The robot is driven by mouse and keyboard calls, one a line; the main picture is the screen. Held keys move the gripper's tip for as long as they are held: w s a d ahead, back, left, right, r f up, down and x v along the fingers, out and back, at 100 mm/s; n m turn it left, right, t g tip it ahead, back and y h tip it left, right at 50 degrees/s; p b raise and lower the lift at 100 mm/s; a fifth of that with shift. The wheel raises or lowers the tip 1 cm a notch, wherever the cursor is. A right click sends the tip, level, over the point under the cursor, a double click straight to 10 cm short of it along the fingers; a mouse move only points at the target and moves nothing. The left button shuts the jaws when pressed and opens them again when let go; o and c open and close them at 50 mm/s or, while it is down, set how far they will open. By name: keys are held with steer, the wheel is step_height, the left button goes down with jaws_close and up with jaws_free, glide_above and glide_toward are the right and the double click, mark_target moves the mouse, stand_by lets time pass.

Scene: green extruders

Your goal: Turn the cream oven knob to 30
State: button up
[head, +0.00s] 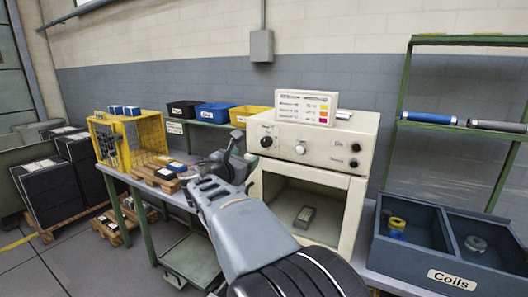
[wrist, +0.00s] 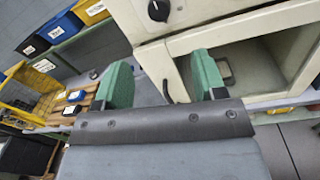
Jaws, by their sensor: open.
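The cream oven (head: 312,135) stands on the bench at the centre of the head view. On its upper panel a pale cream knob (head: 300,149) sits between a black knob (head: 266,141) on the left and smaller dark controls (head: 354,163) on the right. Its scale is too small to read. My gripper (head: 232,150) is in front of the oven's left side, apart from the knobs. In the wrist view my green fingers (wrist: 162,78) are spread with nothing between them. A black knob (wrist: 159,10) shows at the top there; the cream knob is not in that view.
A sign with coloured squares (head: 306,107) stands on the oven. A grey block (head: 305,216) lies in the oven chamber. A yellow cage (head: 128,140) and bins (head: 215,113) are at left. A blue coil bin (head: 422,240) is close on the right.

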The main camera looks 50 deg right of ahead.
mark_target(265, 143)
steer(key=x, duration=0.6)
steer(key=p+x, duration=0.1)
steer(key=x, duration=0.6)
steer(key=shift+w+d+r+p, duration=0.1)
steer(key=shift+d+r+p, duration=0.15)
steer(key=shift+p, duration=0.05)
steer(key=c, duration=0.9)
